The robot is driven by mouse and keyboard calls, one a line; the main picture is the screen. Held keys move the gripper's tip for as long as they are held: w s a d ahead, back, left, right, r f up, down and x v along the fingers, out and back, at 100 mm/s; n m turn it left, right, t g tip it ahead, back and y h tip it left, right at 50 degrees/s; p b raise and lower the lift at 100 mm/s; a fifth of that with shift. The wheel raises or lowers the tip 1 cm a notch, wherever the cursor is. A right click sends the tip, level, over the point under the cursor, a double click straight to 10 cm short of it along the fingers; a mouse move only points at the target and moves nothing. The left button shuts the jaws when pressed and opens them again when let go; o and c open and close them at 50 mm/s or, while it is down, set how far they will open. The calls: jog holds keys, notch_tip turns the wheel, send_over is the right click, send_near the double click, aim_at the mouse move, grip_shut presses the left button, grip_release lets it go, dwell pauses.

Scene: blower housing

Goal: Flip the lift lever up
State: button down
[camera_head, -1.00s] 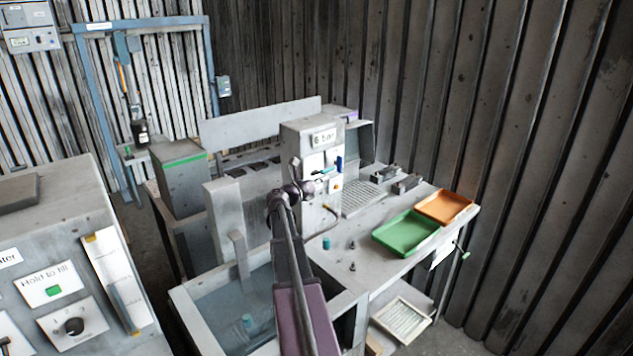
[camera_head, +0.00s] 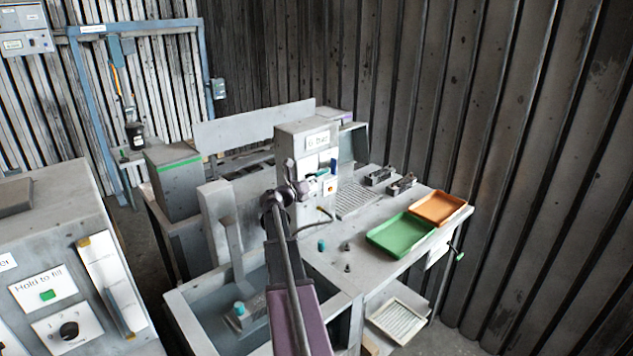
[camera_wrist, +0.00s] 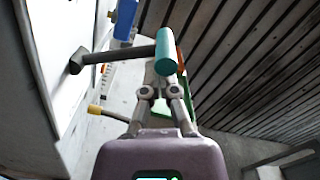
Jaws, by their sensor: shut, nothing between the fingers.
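The lift lever shows large in the wrist view as a grey arm (camera_wrist: 115,55) reaching from a pivot on the pale panel to a teal grip (camera_wrist: 166,52). My gripper (camera_wrist: 160,72) is shut and empty, its fingertips right at the teal grip and partly hidden by it; I cannot tell whether they touch. In the head view my gripper (camera_head: 300,188) is in front of the grey column (camera_head: 294,142), and the lever is small beside it.
A blue handle (camera_wrist: 126,18) sits close to the lever on the panel. A green tray (camera_head: 402,236) and an orange tray (camera_head: 438,207) lie on the bench at right. Small parts stand on the bench front. A control console (camera_head: 50,250) is at left.

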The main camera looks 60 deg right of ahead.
jog(key=a+f+b, duration=0.3)
jog(key=a, duration=0.8)
jog(key=shift+w+f+b, duration=0.2)
jog(key=shift+f+b, duration=0.1)
jog(key=shift+f, duration=0.05)
dwell(0.6)
